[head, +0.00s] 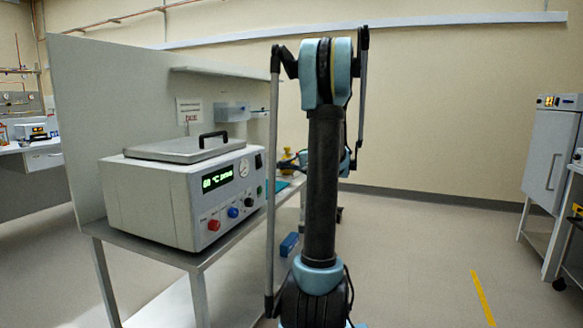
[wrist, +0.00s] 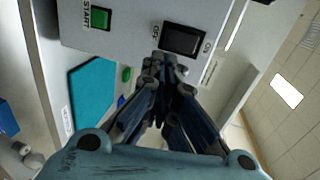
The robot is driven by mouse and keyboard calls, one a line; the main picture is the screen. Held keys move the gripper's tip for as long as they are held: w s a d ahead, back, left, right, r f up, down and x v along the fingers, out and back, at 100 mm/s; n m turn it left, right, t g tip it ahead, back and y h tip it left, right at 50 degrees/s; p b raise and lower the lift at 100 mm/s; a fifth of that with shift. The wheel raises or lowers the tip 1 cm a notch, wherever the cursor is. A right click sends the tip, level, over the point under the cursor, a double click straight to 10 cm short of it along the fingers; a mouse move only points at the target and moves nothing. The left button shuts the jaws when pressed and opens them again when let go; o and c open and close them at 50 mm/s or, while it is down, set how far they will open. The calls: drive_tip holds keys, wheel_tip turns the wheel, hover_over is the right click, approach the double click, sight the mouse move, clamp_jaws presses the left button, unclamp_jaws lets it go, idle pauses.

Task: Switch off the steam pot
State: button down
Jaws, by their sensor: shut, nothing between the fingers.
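The steam pot (head: 160,195) is a white box with a grey lid and black handle, on a bench at left in the head view. Its green display (head: 218,179) is lit. In the wrist view, a pale panel carries a black rocker switch (wrist: 184,40) marked OFF and ON, and a green START button (wrist: 101,18). My gripper (wrist: 165,62) is shut and empty, with its fingertips just below the rocker. I cannot tell whether they touch it. In the head view my own arm hides most of the gripper.
The pot's front has a red knob (head: 214,225), a blue knob (head: 233,212) and a round gauge (head: 244,167). A teal mat (wrist: 92,95) lies beside the panel. A white cabinet (head: 551,150) stands far right. The floor between is open.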

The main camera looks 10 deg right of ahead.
drive_tip(key=shift+x, duration=2.8)
drive_tip(key=shift+w+a+f+t+y, duration=0.25)
drive_tip(key=shift+a+t+y, duration=0.15)
drive_tip(key=shift+y, duration=0.1)
drive_tip(key=shift+d, duration=0.1)
drive_tip(key=s+d+f, duration=0.2)
drive_tip(key=s+d, duration=0.6)
drive_tip(key=d, duration=0.3)
drive_tip(key=shift+f, duration=0.35)
